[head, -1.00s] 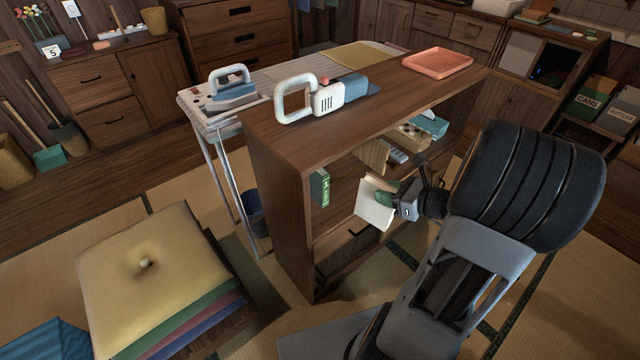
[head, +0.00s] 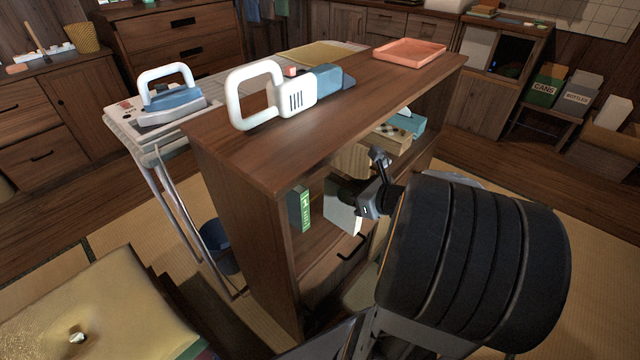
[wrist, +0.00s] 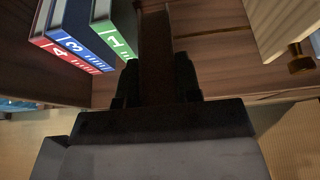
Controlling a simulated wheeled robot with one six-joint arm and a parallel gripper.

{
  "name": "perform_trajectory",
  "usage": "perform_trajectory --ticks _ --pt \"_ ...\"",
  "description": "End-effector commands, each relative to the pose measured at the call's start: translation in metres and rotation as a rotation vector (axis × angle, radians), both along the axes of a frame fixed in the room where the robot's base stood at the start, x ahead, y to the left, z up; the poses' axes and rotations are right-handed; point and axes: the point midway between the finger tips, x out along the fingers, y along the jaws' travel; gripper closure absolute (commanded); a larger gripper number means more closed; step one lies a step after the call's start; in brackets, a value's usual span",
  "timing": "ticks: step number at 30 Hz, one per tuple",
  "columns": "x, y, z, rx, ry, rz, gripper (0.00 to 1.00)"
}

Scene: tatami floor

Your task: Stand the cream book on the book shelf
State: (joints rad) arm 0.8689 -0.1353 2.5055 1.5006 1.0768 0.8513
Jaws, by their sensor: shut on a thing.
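The cream book (head: 343,212) is in my gripper (head: 362,203), at the open front of the book shelf (head: 238,205), roughly upright. It is to the right of the green book (head: 300,209), with a gap between. My gripper is shut on its near part. In the wrist view, a dark shaded strip between my fingers (wrist: 155,85) seems to be the held book. A green book (wrist: 114,25), a blue book (wrist: 82,45) and a red book (wrist: 62,58) stand side by side at upper left. Whether the cream book touches the shelf board is hidden.
A pale wooden piece (head: 352,160), a checkered box (head: 390,138) and a teal box (head: 411,122) are inside the shelf to the right. A white-handled appliance (head: 290,97) and an orange tray (head: 409,52) lie on top. A cushion (head: 90,300) is at lower left.

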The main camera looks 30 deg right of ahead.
Motion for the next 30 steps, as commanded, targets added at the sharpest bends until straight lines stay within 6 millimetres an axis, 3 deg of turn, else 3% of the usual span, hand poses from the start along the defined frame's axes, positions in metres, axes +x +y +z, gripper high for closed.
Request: perform_trajectory --ticks 6,14,21,24,30 --pt "0.037 0.016 -0.002 0.001 -0.002 0.005 1.0" --pt "0.052 0.022 -0.001 0.0 -0.001 0.002 1.0" --pt "0.083 0.036 -0.002 0.0 -0.001 0.006 1.0" --pt "0.081 0.034 -0.015 0.002 0.001 0.001 1.0" --pt "0.081 0.034 -0.015 0.002 0.0 0.001 1.0"
